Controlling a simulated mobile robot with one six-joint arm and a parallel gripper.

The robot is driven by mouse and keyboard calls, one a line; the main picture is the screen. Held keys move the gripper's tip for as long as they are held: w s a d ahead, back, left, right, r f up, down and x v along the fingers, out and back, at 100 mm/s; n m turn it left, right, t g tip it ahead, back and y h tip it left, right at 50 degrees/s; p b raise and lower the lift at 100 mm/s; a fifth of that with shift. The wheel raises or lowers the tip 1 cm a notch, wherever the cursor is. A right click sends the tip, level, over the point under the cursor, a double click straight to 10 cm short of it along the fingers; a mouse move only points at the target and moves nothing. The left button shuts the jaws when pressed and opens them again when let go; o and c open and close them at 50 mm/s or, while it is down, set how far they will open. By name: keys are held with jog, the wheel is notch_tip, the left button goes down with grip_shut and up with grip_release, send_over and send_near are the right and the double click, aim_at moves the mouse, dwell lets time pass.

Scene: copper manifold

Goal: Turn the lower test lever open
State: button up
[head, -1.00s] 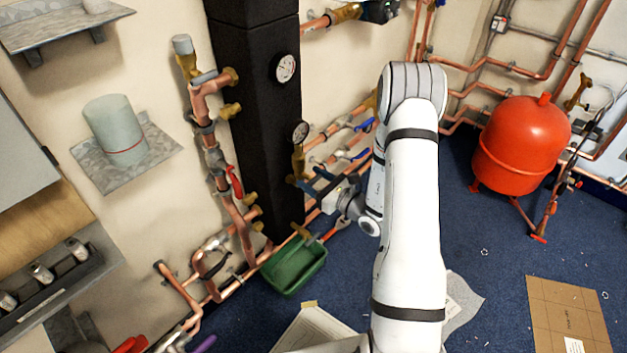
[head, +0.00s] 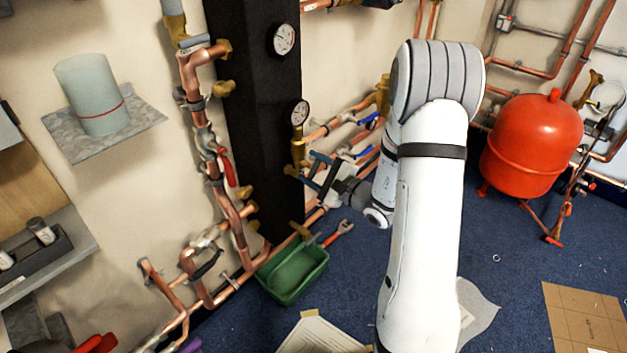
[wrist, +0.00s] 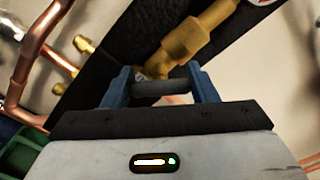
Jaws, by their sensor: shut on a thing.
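My gripper (head: 311,172) is at the brass valve (head: 297,153) under the lower gauge (head: 300,112) on the black column. In the wrist view its blue fingers (wrist: 162,90) stand either side of a short dark bar, which I take to be the lower test lever (wrist: 160,88). The gripper is shut on it. The brass valve body (wrist: 192,42) shows just behind and above the fingers in that view. The lever is too small in the head view to tell its angle.
The black column (head: 258,140) rises directly behind the valve. Copper pipes and a red lever (head: 228,167) are to its left. A green tray (head: 293,273) and a red-handled wrench (head: 338,233) lie below. A red tank (head: 532,145) stands at right.

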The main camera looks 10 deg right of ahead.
aim_at(316, 171)
jog(key=n+b, duration=0.2)
jog(key=b, duration=0.2)
jog(key=f+n+b, duration=0.1)
jog(key=n+b, duration=0.2)
jog(key=b, duration=0.1)
jog(key=shift+a, duration=0.1)
jog(key=n+b, duration=0.2)
jog(key=b, duration=0.1)
jog(key=shift+r+n+b, duration=0.2)
jog(key=shift+n+b, duration=0.15)
jog(key=shift+n, duration=0.05)
jog(key=shift+r, duration=0.1)
jog(key=o, duration=1)
jog(key=p+v, duration=0.1)
jog(key=v, duration=0.5)
jog(key=shift+s+d+r+p, duration=0.1)
jog(key=shift+s+d+p, duration=0.1)
jog(key=shift+d+p, duration=0.1)
jog(key=shift+s+d, duration=0.25)
jog(key=shift+s, duration=0.3)
